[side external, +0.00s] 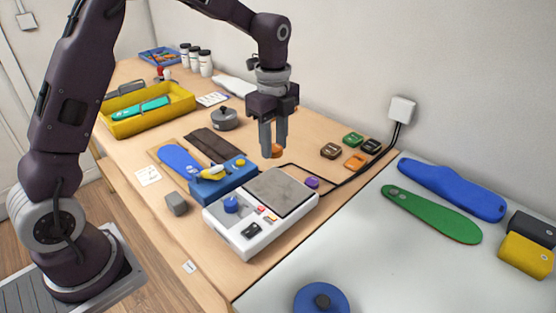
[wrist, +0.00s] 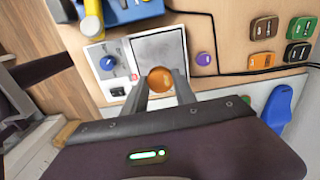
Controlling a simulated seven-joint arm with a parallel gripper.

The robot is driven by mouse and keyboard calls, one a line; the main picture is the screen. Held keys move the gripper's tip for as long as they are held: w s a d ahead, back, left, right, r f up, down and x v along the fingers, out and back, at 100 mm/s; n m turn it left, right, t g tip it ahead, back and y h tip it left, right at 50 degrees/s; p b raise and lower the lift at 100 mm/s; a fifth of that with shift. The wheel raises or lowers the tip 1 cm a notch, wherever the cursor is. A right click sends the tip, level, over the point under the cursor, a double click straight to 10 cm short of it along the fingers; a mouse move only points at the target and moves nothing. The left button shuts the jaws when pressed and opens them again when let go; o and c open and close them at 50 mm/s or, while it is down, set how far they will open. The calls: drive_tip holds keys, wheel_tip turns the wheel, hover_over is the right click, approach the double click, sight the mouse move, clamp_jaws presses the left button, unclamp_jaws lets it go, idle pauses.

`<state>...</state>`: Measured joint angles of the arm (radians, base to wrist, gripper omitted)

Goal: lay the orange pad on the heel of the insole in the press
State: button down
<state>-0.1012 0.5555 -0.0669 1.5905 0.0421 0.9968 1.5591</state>
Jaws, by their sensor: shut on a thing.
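My gripper (side external: 273,148) is shut on a small round orange pad (wrist: 160,80), held between the fingertips. In the side view the pad (side external: 277,151) shows just below the fingers, above the table near the far edge of a grey plate. A blue press (side external: 238,184) with a yellow handle stands left of my gripper. A blue insole (side external: 177,157) lies at the press's far left side; I cannot tell how much of it is inside. Part of the press shows at the top of the wrist view (wrist: 145,10).
A white device (side external: 235,240) with a blue knob and grey plate (side external: 282,192) stands before the press. A purple disc (side external: 312,183) and several coloured square pieces (side external: 355,161) lie right of it. A yellow tray (side external: 118,128) is at the left. Black cables cross the table.

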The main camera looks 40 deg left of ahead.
drive_tip(key=s+a+n, duration=0.4)
drive_tip(key=a+n, duration=0.1)
drive_tip(key=a, duration=1)
drive_tip(key=n, duration=0.4)
approach(192, 170)
wheel_tip(192, 170, down, 6)
drive_tip(key=shift+a+f, duration=0.1)
drive_tip(key=shift+f, duration=0.15)
drive_tip(key=c, duration=0.5)
unclamp_jaws()
